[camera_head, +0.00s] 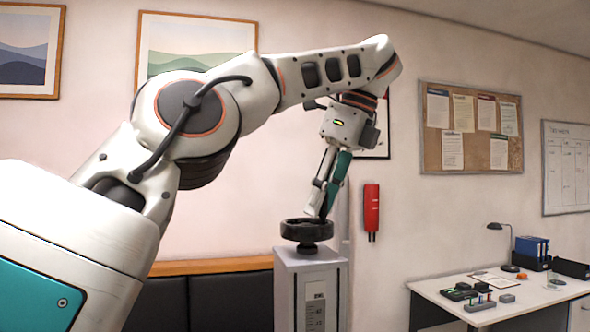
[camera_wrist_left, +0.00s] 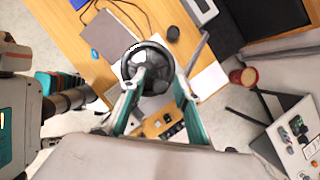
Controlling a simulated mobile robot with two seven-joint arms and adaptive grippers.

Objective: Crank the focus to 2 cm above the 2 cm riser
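A black handwheel (camera_head: 306,230) sits on top of a grey column (camera_head: 312,272) with a scale (camera_head: 316,312) on its front. The scale is too small to read. My left gripper (camera_head: 322,212) comes down from above, slightly tilted, with its fingertips at the wheel's rim. In the left wrist view the dark round wheel (camera_wrist_left: 148,66) lies between and beyond the fingertips of my left gripper (camera_wrist_left: 160,80). The fingers stand apart there; I cannot tell whether either touches the wheel. I cannot make out the 2 cm riser. My right gripper is not clearly visible.
A white desk (camera_head: 520,291) with small items and a lamp (camera_head: 499,228) stands at the right. A red extinguisher (camera_head: 371,208) hangs on the wall behind the column. A dark padded bench (camera_head: 232,300) is behind at left. A wooden tabletop (camera_wrist_left: 78,38) lies below the wheel.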

